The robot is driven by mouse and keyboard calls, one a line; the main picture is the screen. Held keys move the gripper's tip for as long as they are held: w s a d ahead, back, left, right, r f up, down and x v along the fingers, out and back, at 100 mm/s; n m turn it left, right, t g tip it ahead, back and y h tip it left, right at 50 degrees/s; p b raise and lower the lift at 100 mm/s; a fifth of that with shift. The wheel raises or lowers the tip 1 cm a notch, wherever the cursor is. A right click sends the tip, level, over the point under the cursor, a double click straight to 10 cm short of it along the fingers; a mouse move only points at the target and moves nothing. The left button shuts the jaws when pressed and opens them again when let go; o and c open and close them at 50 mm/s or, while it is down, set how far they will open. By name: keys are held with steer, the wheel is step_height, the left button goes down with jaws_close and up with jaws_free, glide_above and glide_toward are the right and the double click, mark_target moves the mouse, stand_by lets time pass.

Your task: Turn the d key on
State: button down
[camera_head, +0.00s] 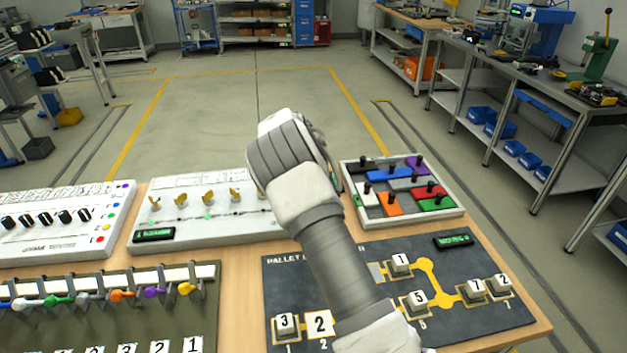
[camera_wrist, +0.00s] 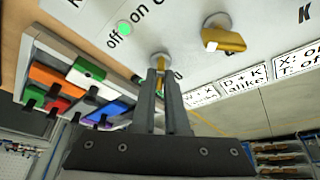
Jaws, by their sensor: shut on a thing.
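The white key panel (camera_head: 225,228) stands on the bench with a row of gold keys, partly covered by my arm in the head view. My gripper (camera_wrist: 162,78) is shut on a key at its post on the panel in the wrist view. The fingers hide most of that key, so its turn angle and letter cannot be read. A green light (camera_wrist: 124,28) is lit beside "off" and "on" lettering near it. A neighbouring gold key (camera_wrist: 225,40) stands free to the right. A rule label (camera_wrist: 244,76) on the panel reads "D + K alike".
A tray of coloured sliding blocks (camera_head: 455,212) stands close to the right of the panel. A dark pallet board (camera_head: 290,268) lies in front, under my forearm. A dial panel (camera_head: 60,245) and a hook rack (camera_head: 150,318) are at left.

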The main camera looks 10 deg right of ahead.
stand_by(0.3)
steer(key=c, duration=0.9)
jaws_free()
steer(key=shift+c, duration=0.2)
steer(key=shift+r, duration=0.15)
steer(key=v, duration=1.7)
steer(key=shift+s, duration=0.2)
steer(key=shift+a, duration=0.1)
